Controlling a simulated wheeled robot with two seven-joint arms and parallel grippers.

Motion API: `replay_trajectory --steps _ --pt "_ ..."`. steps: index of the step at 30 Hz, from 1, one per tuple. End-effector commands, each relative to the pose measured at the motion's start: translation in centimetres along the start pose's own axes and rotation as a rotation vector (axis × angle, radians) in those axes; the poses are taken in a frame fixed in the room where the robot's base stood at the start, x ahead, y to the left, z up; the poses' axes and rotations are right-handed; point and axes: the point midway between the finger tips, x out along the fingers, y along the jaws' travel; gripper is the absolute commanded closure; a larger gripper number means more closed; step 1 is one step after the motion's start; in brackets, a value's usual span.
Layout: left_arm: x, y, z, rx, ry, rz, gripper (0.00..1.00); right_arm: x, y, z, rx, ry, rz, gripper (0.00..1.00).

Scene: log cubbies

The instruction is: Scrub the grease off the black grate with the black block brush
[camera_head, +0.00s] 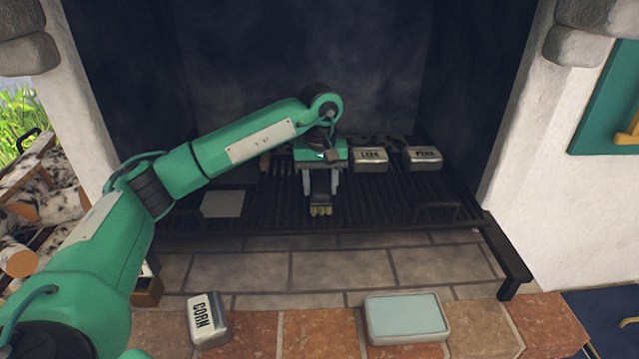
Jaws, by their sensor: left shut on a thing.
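The black grate (268,208) spans the dark fireplace opening as a row of dark bars. My left gripper (321,188) is over the middle of the grate, pointing down, and is shut on the black block brush (321,198). The brush's pale yellowish bristles (320,211) show at its lower end, at or just above the bars; I cannot tell if they touch. Part of the brush is hidden between the fingers. No grease stands out clearly on the dark bars. My right gripper is not in view.
Two labelled tins (370,159) (423,158) stand on the grate's back right. A flat grey plate (222,204) lies at its left. On the front tiles are a CORN tin (208,320) and a pale-blue-topped box (407,318). Walls close both sides; logs (60,205) lie left.

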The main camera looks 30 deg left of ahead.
Motion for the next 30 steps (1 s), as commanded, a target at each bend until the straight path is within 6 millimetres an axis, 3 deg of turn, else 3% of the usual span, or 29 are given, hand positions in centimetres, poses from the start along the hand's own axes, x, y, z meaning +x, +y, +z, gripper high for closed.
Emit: replay_trajectory --steps 18,30 --pt "0.2 -4.9 0.0 -0.002 -0.001 -0.003 0.75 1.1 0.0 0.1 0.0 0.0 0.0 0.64" --pt "0.1 -5.8 0.0 -0.001 -0.001 -0.003 0.75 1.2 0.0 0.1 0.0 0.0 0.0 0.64"
